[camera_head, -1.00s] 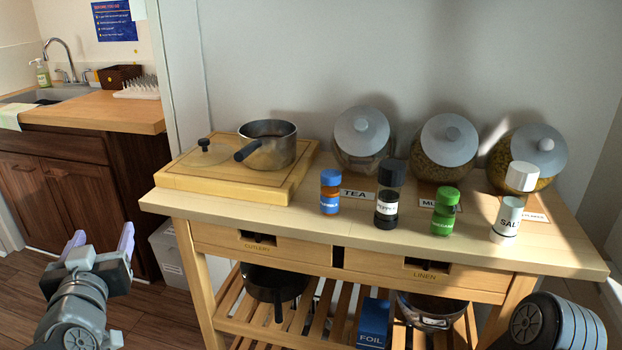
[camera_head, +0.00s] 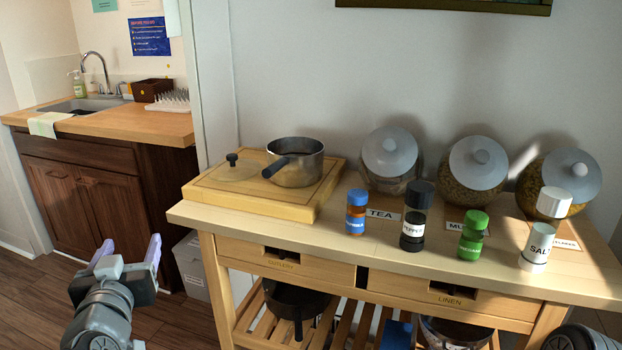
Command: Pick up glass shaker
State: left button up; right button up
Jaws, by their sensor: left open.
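Several shakers stand upright in a row along the front of the wooden cart top (camera_head: 420,264). They are a blue-capped one (camera_head: 356,212), a clear pepper shaker with a dark cap (camera_head: 415,218), a green-capped one (camera_head: 473,236) and a white-capped salt shaker (camera_head: 544,230). I cannot tell which one the task's glass shaker is. My left gripper (camera_head: 129,254) is open and empty, low at the left, apart from the cart and all shakers. Only part of my right arm shows at the bottom right; its gripper is out of view.
A cutting board (camera_head: 300,207) carries a saucepan (camera_head: 296,163) and a lid (camera_head: 238,170). Several lidded jars (camera_head: 478,164) stand behind the shakers. A grey bin (camera_head: 192,270) stands left of the cart. A sink counter (camera_head: 120,122) is at the back left.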

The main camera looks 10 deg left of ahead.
aim_at(356, 207)
jog(key=k+l+z, duration=0.15)
jog(key=z, duration=0.35)
jog(key=k+l+z, duration=0.1)
jog(key=z, duration=0.4)
jog(key=l, duration=0.3)
